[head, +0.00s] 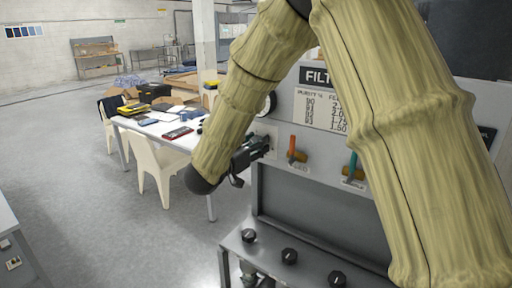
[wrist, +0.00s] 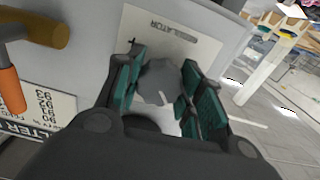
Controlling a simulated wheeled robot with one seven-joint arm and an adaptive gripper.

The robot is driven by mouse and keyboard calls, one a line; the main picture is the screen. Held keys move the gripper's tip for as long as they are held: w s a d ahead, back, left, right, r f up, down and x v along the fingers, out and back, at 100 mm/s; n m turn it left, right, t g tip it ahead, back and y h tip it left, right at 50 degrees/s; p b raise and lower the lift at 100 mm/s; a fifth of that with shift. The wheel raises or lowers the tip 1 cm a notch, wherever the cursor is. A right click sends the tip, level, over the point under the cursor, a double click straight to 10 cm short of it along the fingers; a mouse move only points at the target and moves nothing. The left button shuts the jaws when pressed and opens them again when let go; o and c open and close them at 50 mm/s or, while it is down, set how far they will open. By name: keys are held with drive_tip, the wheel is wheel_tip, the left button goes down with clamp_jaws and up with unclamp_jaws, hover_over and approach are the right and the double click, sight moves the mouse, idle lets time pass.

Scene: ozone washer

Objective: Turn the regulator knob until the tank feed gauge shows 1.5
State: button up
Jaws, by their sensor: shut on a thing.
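The regulator knob (wrist: 157,84) is a grey faceted knob with a white mark, in front of a pale plate lettered REGULATOR (wrist: 178,33) in the wrist view. My gripper (wrist: 163,72) has its teal pads on either side of the knob and is shut on it. In the head view my gripper (head: 256,150) reaches the panel from the left, and the knob is mostly hidden there. A round dark-rimmed dial (head: 269,103) shows just above, partly covered by my arm. Its reading cannot be made out, and I cannot tell whether it is the tank feed gauge.
An orange-handled lever (head: 293,146) and a teal-handled lever (head: 352,164) stand out right of my gripper. A purity and feed chart (head: 320,110) is above them. Several black knobs (head: 289,256) sit on the lower ledge. A white table (head: 150,128) with chairs stands behind left.

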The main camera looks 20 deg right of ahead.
drive_tip(key=shift+f+m+b, duration=0.25)
drive_tip(key=shift+m+b, duration=0.15)
drive_tip(key=shift+b, duration=0.35)
drive_tip(key=shift+r+m+b, duration=0.2)
drive_tip(key=shift+m+b, duration=0.2)
drive_tip(key=shift+b, duration=0.05)
drive_tip(key=o, duration=1)
drive_tip(key=v, duration=1.2)
